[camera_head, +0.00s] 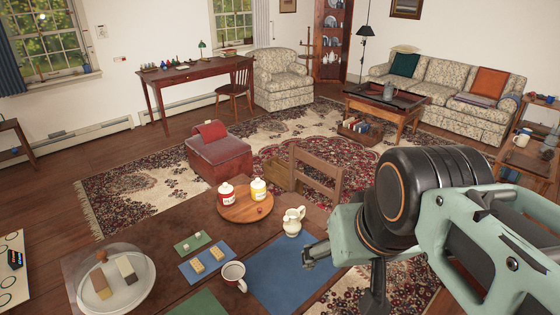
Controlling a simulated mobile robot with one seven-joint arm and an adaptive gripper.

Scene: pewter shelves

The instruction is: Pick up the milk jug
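A small cream milk jug (293,221) stands upright on the dark wooden table, between the round wooden board and the blue placemat. My gripper (307,257) is just below and right of the jug in the picture, over the blue placemat. Its fingers are small and partly hidden by my arm, so I cannot tell whether they are open or shut. The jug appears apart from the gripper and stands free on the table.
A round wooden board (240,213) holds a red-labelled jar (225,193) and a yellow jar (258,189). A wooden chair (316,166) is behind the jug.

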